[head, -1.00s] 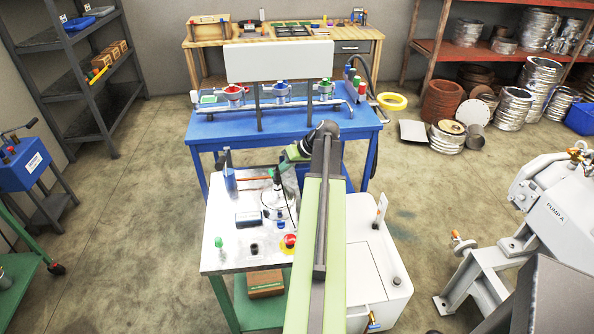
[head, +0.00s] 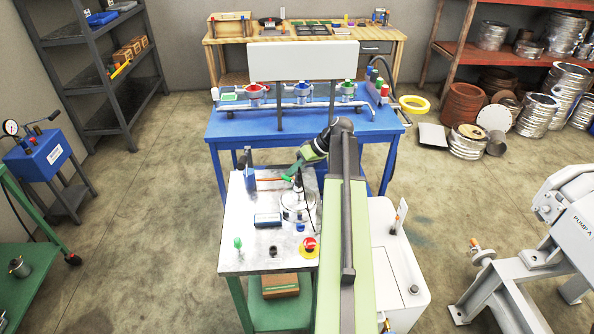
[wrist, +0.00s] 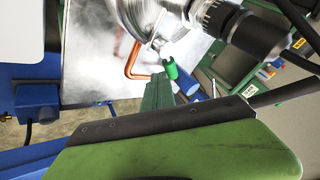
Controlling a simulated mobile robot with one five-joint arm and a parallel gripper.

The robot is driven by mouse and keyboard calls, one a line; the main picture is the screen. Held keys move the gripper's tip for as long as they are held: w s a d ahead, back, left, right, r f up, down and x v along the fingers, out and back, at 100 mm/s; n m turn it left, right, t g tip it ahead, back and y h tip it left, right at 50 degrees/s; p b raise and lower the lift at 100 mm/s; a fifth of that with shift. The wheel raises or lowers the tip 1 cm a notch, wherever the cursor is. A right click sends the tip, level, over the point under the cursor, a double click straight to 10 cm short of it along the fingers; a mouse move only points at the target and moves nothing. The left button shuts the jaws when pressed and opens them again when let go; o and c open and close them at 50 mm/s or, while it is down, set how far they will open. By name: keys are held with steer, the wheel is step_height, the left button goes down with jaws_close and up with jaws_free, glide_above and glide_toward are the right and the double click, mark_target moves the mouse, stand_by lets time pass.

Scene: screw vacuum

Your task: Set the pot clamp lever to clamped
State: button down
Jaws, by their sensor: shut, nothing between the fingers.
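The steel pot (head: 298,204) stands on the white-topped bench. In the wrist view its shiny round side (wrist: 142,18) is at the top, cut off by the frame. A small bright green grip (wrist: 170,68), which looks like the clamp lever's handle, sticks out beside the pot; it also shows in the head view (head: 287,178). My gripper (wrist: 158,80) is shut and empty, its green finger tip close beside the grip. I cannot tell whether they touch. In the head view my gripper (head: 296,170) is above the pot's back side. The lever's base and its set position are not clear.
An orange bent rod (wrist: 133,62) lies just left of the grip. A dark fitting with a hose (wrist: 255,32) is close at upper right. A red button (head: 310,245) and a green knob (head: 238,243) stand at the bench front. The blue table (head: 225,130) is behind.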

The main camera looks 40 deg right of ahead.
steer(key=shift+w+a, duration=0.15)
steer(key=shift+a, duration=0.7)
stand_by(1.6)
steer(key=shift+d, duration=0.1)
steer(key=shift+w+d+f, duration=0.1)
steer(key=shift+w+d, duration=0.1)
steer(key=shift+w, duration=0.05)
steer(key=d, duration=0.1)
steer(key=w+d, duration=0.2)
steer(key=shift+d+r, duration=0.2)
steer(key=shift+r, duration=0.05)
steer(key=s+d+r+p, duration=0.1)
steer(key=d+r+p, duration=0.4)
steer(key=r+p, duration=0.1)
steer(key=shift+d+r+p, duration=0.3)
steer(key=shift+d+p, duration=0.1)
steer(key=shift+p, duration=0.05)
